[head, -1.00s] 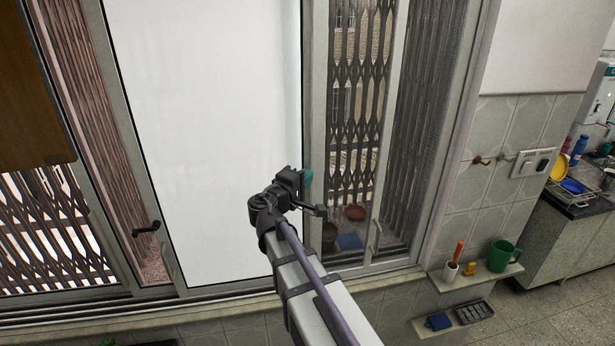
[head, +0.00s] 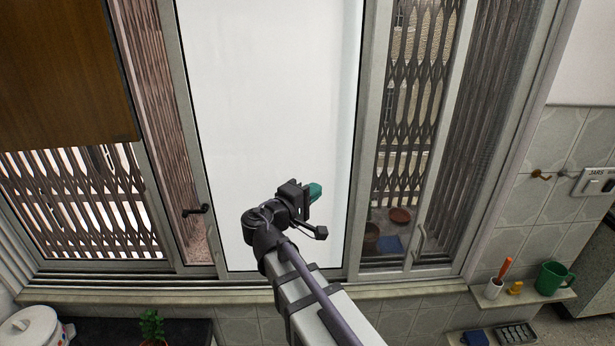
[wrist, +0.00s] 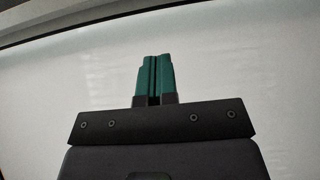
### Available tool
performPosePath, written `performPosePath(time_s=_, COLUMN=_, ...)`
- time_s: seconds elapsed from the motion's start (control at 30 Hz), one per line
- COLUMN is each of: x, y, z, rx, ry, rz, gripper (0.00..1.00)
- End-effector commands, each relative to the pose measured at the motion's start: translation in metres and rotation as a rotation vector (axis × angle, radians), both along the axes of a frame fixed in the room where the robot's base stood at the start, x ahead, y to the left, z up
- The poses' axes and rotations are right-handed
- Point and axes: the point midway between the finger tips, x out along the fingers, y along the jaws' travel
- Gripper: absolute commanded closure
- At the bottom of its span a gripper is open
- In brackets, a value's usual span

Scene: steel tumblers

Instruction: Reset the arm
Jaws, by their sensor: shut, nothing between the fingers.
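My gripper (head: 315,191) is raised in front of the window, with its green fingers pointing up and away from my body. In the wrist view the two green fingers (wrist: 155,80) lie side by side, closed, with nothing between them. Behind them that view shows a plain pale surface. No steel tumbler shows in either view.
The white window panel (head: 270,110) stands behind my arm. A small shelf at the right holds a green mug (head: 554,279) and a white cup (head: 494,288) with an orange-handled tool. At lower left are a white lidded pot (head: 35,328) and a green plant (head: 151,325).

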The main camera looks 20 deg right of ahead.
Motion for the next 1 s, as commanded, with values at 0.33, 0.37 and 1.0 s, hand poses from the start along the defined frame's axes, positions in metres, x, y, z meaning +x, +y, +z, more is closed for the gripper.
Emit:
performPosePath(time_s=0.33, x=-0.047, y=-0.001, z=-0.109, rx=0.514, ry=0.145, rz=-0.151, gripper=1.00)
performPosePath(time_s=0.37, x=-0.059, y=0.002, z=-0.138, rx=0.622, ry=0.180, rz=-0.183, gripper=1.00)
performPosePath(time_s=1.0, x=-0.153, y=0.045, z=-0.345, rx=1.530, ry=0.420, rz=-0.422, gripper=1.00)
